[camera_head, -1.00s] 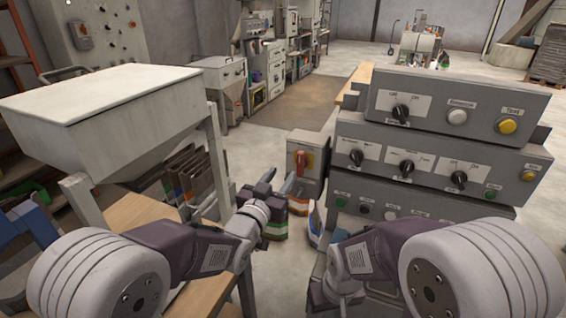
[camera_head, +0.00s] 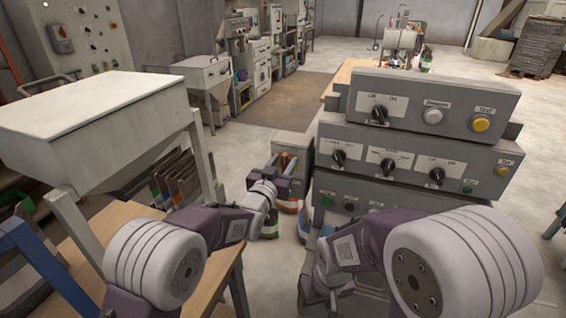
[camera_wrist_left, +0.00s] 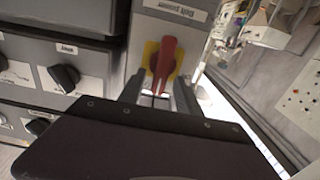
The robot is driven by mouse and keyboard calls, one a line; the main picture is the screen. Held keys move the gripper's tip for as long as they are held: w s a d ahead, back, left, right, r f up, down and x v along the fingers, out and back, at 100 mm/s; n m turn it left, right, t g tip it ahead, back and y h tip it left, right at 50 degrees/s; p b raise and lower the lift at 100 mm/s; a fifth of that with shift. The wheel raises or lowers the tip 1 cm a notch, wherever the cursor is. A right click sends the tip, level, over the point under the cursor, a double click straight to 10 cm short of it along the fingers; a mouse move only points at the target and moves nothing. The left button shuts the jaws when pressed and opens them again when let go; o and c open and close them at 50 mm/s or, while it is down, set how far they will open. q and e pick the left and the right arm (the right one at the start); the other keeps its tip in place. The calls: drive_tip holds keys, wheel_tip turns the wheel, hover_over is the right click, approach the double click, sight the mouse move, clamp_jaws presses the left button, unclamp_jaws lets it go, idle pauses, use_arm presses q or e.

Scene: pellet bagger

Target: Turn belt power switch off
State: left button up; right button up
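The belt power switch is a red rotary handle (camera_wrist_left: 165,65) on a yellow plate (camera_wrist_left: 150,50), on a grey box (camera_wrist_left: 190,22) with a white label. In the left wrist view the handle points along the gripper's axis. My left gripper (camera_wrist_left: 158,95) is open, with one finger on each side of the handle's lower end; I cannot tell whether they touch it. In the head view my left gripper (camera_head: 286,163) is in front of the grey switch box (camera_head: 292,142) and hides most of the switch. My right gripper (camera_head: 322,290) is low, its fingers not clearly seen.
A stacked grey control panel (camera_head: 432,105) with several black knobs and buttons stands right of the switch box. A white hopper (camera_head: 90,110) and a wooden table (camera_head: 110,240) are at left.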

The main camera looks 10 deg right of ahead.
use_arm(q)
clamp_jaws()
drive_tip(key=shift+f, duration=0.1)
drive_tip(key=n+b, duration=0.2)
drive_tip(key=shift+w+a+f+n, duration=0.1)
drive_tip(key=shift+a+f+n, duration=0.1)
drive_tip(key=shift+n, duration=0.1)
drive_tip(key=n+b, duration=0.2)
drive_tip(key=n, duration=0.2)
drive_tip(key=shift+w+a+f+b, duration=0.2)
drive_tip(key=shift+a+b, duration=0.1)
drive_tip(key=shift+b, duration=0.1)
drive_tip(key=n, duration=0.3)
drive_tip(key=f+n+b, duration=0.1)
drive_tip(key=n, duration=0.3)
drive_tip(key=n+b, duration=0.1)
drive_tip(key=n, duration=0.3)
drive_tip(key=shift+w+a+f, duration=0.25)
drive_tip(key=shift+a+f, duration=0.05)
drive_tip(key=shift+a, duration=0.05)
drive_tip(key=shift+n, duration=0.3)
